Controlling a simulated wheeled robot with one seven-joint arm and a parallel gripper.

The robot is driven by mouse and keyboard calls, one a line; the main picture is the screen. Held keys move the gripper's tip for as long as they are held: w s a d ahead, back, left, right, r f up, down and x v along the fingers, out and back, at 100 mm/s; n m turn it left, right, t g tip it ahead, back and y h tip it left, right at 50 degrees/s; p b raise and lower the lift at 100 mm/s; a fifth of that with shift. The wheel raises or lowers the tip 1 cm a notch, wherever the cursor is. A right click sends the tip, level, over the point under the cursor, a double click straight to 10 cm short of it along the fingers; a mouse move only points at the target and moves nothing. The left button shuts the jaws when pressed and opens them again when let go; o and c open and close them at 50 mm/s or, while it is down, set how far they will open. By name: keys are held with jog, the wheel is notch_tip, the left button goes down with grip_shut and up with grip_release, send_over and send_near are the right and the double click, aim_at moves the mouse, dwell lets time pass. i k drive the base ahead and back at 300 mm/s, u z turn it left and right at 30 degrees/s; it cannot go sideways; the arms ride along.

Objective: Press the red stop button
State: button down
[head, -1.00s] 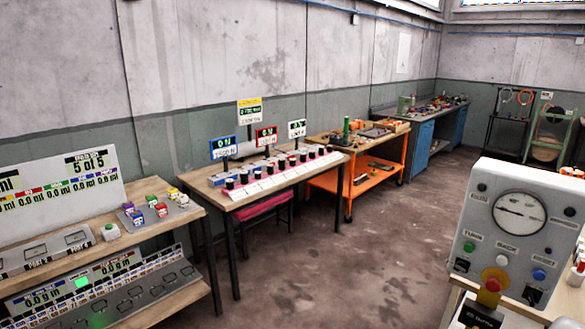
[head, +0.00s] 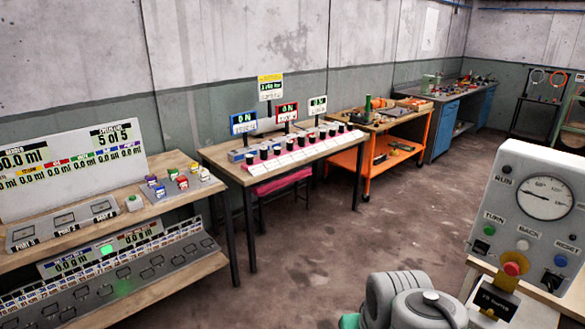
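The red stop button (head: 512,268) is a round mushroom knob on a yellow base. It sits low on the front of a light grey control box (head: 518,222) at the right edge of the head view. A round dial is above it. A green button (head: 481,246) marked TURN, a white one (head: 522,245) marked BACK and a blue one (head: 560,261) marked RESET are around it. Grey links of my arm show at the bottom, left of the box. My gripper is not in view, so its state is hidden.
The box stands on a wooden-topped bench (head: 483,263). On the left is a shelf bench (head: 152,208) with displays and small coloured blocks. Behind are a table (head: 222,160) with a row of black-topped jars and an orange cart (head: 368,165). The floor (head: 330,235) between is clear.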

aim_at(512, 269)
jog(key=z, duration=1)
jog(key=k, duration=0.65)
jog(key=u, duration=0.45)
jog(key=i, duration=1.05)
jog(key=u, duration=0.9)
